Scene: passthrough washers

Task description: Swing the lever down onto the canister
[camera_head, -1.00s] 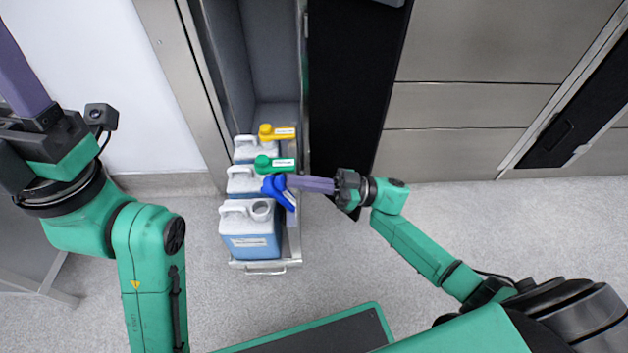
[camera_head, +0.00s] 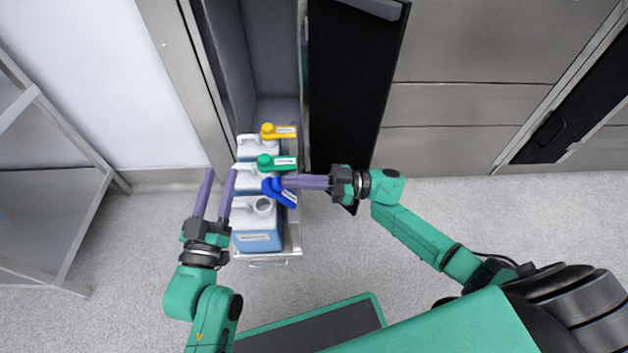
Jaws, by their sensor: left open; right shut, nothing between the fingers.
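Three canisters of blue liquid with white tops stand in a row on a pulled-out tray (camera_head: 270,259). The front canister (camera_head: 257,238) has an open round neck on top. A blue lever (camera_head: 282,190) is raised behind that neck, off it. A green lever (camera_head: 275,163) and a yellow lever (camera_head: 277,131) sit over the two canisters behind. My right gripper (camera_head: 285,182) is shut and empty, its fingertips at the blue lever; I cannot tell if they touch. My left gripper (camera_head: 220,173) is open and empty, just left of the canisters, fingers pointing toward the cabinet.
The tray comes out of a narrow grey cabinet bay (camera_head: 270,60) with a black door (camera_head: 352,85) open on its right. A metal rack (camera_head: 60,180) stands at the left. The floor in front of the tray is clear.

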